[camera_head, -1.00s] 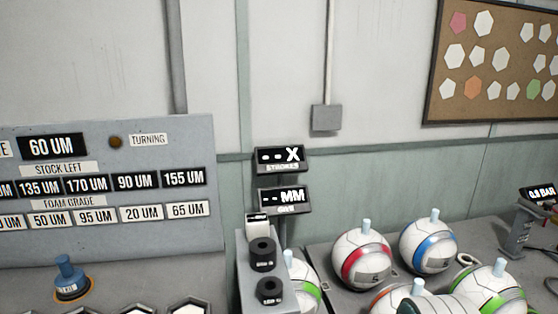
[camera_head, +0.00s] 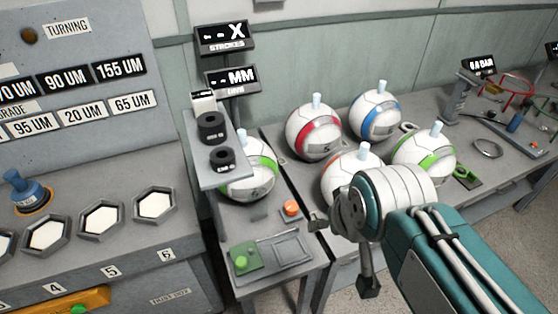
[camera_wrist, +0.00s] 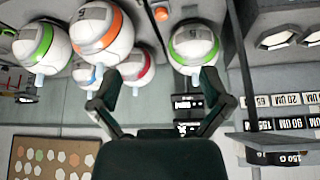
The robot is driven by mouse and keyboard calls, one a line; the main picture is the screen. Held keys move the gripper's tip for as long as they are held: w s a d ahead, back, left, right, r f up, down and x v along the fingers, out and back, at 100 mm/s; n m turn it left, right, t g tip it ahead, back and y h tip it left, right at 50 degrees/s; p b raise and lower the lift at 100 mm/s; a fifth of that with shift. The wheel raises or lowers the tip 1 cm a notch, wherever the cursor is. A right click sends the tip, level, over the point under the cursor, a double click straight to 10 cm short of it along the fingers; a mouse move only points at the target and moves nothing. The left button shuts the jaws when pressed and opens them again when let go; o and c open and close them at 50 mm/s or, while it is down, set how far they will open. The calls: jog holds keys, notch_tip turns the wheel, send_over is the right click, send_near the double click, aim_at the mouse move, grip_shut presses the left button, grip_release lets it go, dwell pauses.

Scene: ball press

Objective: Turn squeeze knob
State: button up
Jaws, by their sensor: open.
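Two black knobs, an upper one (camera_head: 212,127) and a lower one (camera_head: 222,157), stand on a narrow grey stand (camera_head: 228,178) in the head view. Their labels are too small to read, so I cannot tell which is the squeeze knob. A small white-topped block (camera_head: 203,103) sits behind them. My gripper (camera_head: 343,252) is right of and nearer than the knobs, apart from them, over the front of the ball table. It is open and empty. In the wrist view, which looks upside down, its fingers (camera_wrist: 163,102) are spread with nothing between them.
A ball with green panels (camera_head: 250,180) sits beside the stand. More balls, including a red-panelled one (camera_head: 314,132) and a blue-panelled one (camera_head: 375,115), crowd the table behind my arm. A green button (camera_head: 241,263) and an orange button (camera_head: 291,208) are below. Displays (camera_head: 224,38) rise behind the stand.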

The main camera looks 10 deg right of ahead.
jog(key=w+f+n+g, duration=0.1)
jog(key=w+n+g, duration=0.1)
jog(key=w, duration=0.7)
jog(key=n+g, duration=0.4)
jog(key=n, duration=0.3)
send_over(292, 206)
notch_tip(292, 206, down, 22)
notch_tip(292, 206, down, 10)
jog(key=shift+f, duration=0.2)
jog(key=c, duration=1.2)
